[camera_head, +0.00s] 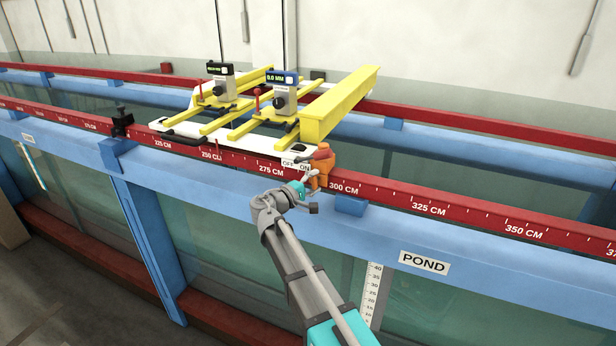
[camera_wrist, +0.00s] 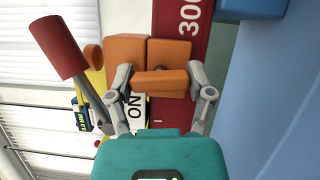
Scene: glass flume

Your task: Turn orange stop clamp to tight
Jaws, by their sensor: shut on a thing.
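The orange stop clamp (camera_head: 323,166) sits on the red rail near the 300 CM mark, at the right end of the white carriage plate. In the wrist view the clamp body (camera_wrist: 126,48) is at top centre. My gripper (camera_head: 308,183) reaches it from the front. In the wrist view my gripper (camera_wrist: 161,86) has one finger on each side of an orange bar (camera_wrist: 161,83) of the clamp and is shut on it. Whether the clamp is tight cannot be told.
A red-ended grey lever (camera_wrist: 58,47) stands close beside my left finger in the wrist view. An OFF/ON label (camera_head: 296,164) is next to the clamp. The carriage's yellow beam (camera_head: 340,103) rises behind it. The red rail (camera_head: 430,209) is clear to the right.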

